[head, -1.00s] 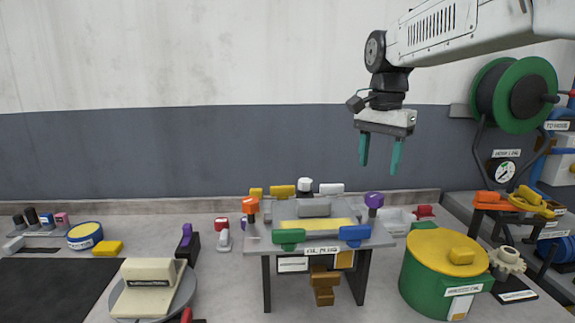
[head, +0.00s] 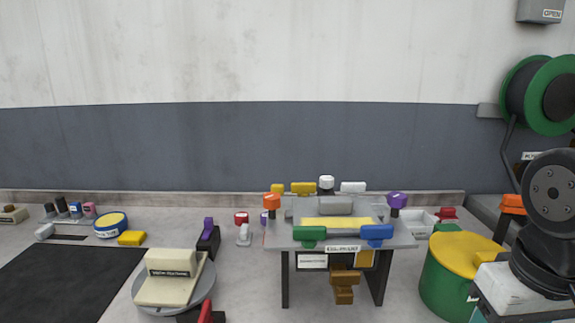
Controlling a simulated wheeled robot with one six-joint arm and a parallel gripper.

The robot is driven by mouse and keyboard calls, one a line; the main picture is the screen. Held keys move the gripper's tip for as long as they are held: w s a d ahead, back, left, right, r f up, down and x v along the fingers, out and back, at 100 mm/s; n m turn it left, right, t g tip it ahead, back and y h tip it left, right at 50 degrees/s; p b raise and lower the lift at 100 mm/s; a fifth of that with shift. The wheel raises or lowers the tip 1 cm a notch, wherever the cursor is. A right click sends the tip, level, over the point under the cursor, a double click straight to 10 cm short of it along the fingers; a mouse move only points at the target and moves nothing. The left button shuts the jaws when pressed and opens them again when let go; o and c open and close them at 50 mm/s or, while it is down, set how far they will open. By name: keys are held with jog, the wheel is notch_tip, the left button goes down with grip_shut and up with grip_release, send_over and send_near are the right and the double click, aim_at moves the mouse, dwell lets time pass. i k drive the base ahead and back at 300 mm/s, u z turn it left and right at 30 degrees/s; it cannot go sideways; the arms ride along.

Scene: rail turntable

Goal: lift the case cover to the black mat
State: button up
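A beige stepped piece with a label, which looks like the case cover (head: 172,262), lies on a round grey turntable (head: 206,287) at the lower left. The black mat (head: 62,285) lies flat to its left, apart from it, and its visible part is bare. My gripper (head: 517,297) is at the lower right edge, far from the cover. Only its white body and a sliver of teal finger show. The fingertips are cut off by the frame, so its opening is hidden.
A small stand (head: 280,242) with coloured clamps stands in the middle. A green drum with a yellow lid (head: 462,252) is at the right. A black block with a purple top (head: 208,240) and a red handle (head: 205,312) sit close to the turntable.

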aim_at(343, 217)
jog(key=z, duration=3.2)
jog(key=k, duration=2.05)
jog(key=u, duration=2)
